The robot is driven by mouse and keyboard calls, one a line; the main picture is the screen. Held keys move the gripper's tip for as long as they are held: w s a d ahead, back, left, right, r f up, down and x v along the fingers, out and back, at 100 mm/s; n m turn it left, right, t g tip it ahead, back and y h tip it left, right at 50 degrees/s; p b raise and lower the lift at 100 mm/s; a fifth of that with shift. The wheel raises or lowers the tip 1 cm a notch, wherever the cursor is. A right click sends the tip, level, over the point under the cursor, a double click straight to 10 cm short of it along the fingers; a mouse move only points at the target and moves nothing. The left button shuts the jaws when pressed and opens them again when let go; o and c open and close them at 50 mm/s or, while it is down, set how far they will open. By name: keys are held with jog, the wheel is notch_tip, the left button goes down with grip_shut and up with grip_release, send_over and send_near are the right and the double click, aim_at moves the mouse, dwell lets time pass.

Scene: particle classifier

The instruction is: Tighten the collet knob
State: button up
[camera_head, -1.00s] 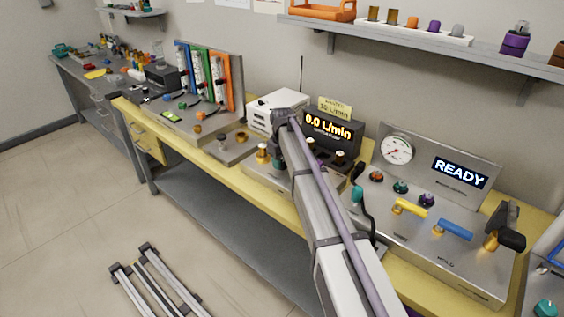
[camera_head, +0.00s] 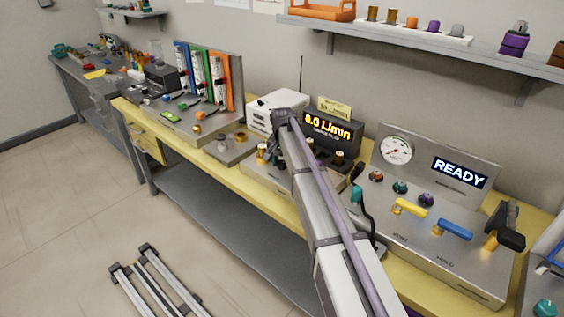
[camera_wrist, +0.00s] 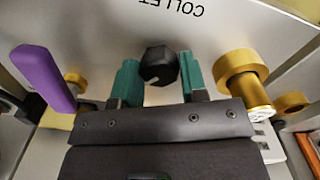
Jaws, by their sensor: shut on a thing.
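The collet knob (camera_wrist: 158,66) is a small black faceted knob with a pale mark on its side. In the wrist view it sits just below the upside-down COLLET label (camera_wrist: 170,8) on a pale metal panel. My gripper (camera_wrist: 160,75) has its teal fingers on either side of the knob and is shut on it. In the head view my forearm runs across the middle bench, and the gripper and the knob are mostly hidden behind my wrist.
In the wrist view a purple handle (camera_wrist: 45,80) stands left of my gripper, and a large brass knob (camera_wrist: 237,72) stands close on the right. In the head view a display (camera_head: 328,128) reads 0.0 L/min, and a READY panel (camera_head: 461,172) stands further right.

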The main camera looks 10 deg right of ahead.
aim_at(282, 162)
jog(key=m, duration=0.4)
jog(key=shift+m, duration=2.9)
jog(key=o, duration=0.9)
jog(key=shift+o, duration=0.2)
jog(key=shift+r, duration=0.15)
notch_tip(282, 162, up, 11)
jog(key=p, duration=1.1)
jog(key=shift+f, duration=0.2)
